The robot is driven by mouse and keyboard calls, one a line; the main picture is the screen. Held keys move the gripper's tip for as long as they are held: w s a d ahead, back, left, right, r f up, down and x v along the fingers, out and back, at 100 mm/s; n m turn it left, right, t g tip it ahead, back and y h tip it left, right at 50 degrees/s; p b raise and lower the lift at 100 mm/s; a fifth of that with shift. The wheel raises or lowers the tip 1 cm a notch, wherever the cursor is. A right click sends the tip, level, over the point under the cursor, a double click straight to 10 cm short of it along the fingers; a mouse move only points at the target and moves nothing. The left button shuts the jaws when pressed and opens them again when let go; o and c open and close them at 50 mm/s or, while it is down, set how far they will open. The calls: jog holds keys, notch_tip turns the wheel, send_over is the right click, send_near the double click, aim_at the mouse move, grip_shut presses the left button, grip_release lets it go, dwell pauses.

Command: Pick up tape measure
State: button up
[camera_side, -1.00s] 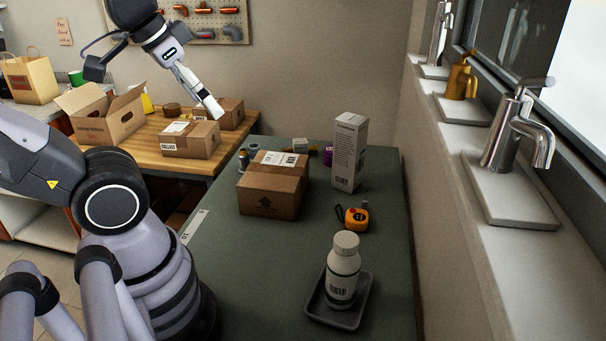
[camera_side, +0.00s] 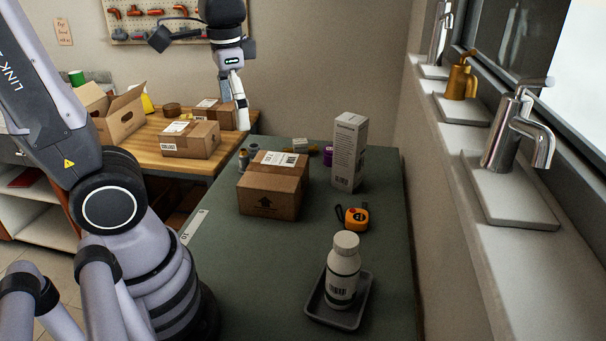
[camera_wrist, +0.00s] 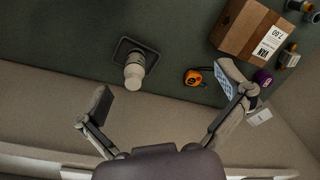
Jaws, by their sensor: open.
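The orange and black tape measure (camera_side: 356,217) lies on the green table, to the right of the cardboard box and in front of the tall white carton. In the wrist view the tape measure (camera_wrist: 193,77) shows between the fingers' lines, nearer the right finger and beyond it. My gripper (camera_side: 241,116) is up above the far end of the table, well away from the tape measure. In the wrist view my gripper (camera_wrist: 167,90) has its two fingers wide apart with nothing between them.
A cardboard box (camera_side: 272,190) and a tall white carton (camera_side: 348,152) stand close to the tape measure. A white bottle (camera_side: 343,268) stands in a dark tray (camera_side: 331,316) at the front. The wall and window ledge (camera_side: 480,215) run along the right.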

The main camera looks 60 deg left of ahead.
jog(key=w+f+m+g+y, duration=0.4)
jog(key=w+f+g, duration=0.1)
jog(key=w+f, duration=0.3)
jog(key=m+t+y, duration=0.8)
jog(key=m+t, duration=0.1)
jog(key=m, duration=0.7)
send_near(361, 221)
jog(key=shift+s+r, duration=0.25)
jog(key=shift+s, duration=0.6)
jog(key=shift+w+f+t, duration=0.2)
jog(key=shift+f+t, duration=0.1)
jog(key=x, duration=0.7)
jog(key=shift+w, duration=0.1)
jog(key=shift+w+x, duration=0.2)
jog(key=shift+x, duration=2.9)
jog(key=shift+d, duration=0.15)
jog(key=c, duration=1.3)
